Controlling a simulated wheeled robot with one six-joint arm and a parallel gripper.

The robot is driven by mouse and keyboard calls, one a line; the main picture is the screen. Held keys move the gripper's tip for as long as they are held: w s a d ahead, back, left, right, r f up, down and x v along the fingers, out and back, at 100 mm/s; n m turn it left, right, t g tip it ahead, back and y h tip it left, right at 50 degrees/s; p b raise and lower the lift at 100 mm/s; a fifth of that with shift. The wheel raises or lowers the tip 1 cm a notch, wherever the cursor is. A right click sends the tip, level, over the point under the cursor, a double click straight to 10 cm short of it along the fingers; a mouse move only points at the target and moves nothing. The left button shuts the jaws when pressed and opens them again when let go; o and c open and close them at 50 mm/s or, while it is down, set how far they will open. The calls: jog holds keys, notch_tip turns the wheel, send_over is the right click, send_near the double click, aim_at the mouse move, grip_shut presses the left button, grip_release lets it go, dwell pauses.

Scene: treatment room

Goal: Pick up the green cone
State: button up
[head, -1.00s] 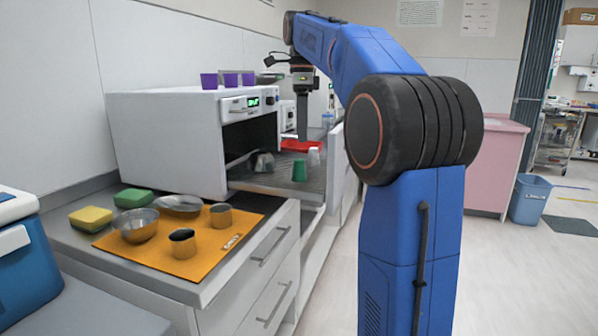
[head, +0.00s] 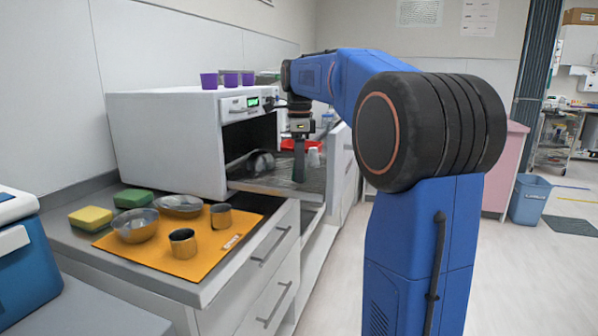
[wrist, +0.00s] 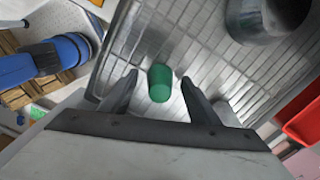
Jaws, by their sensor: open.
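The green cone (wrist: 160,82) stands on the metal grid tray (wrist: 215,30), seen from above in the wrist view. My gripper (wrist: 160,80) is open, with one finger on each side of the cone and gaps showing on both sides. I cannot tell how far above the tray the fingertips are. In the head view my gripper (head: 299,165) points down over the tray (head: 318,185) beside the white oven-like unit. There it hides most of the cone.
The white unit (head: 165,140) rises on the left. Metal bowls and cups stand on an orange mat (head: 217,245) on the near counter.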

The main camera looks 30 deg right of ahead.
jog(key=shift+f, duration=0.15)
jog(key=c, duration=1.1)
jog(key=shift+o, duration=0.2)
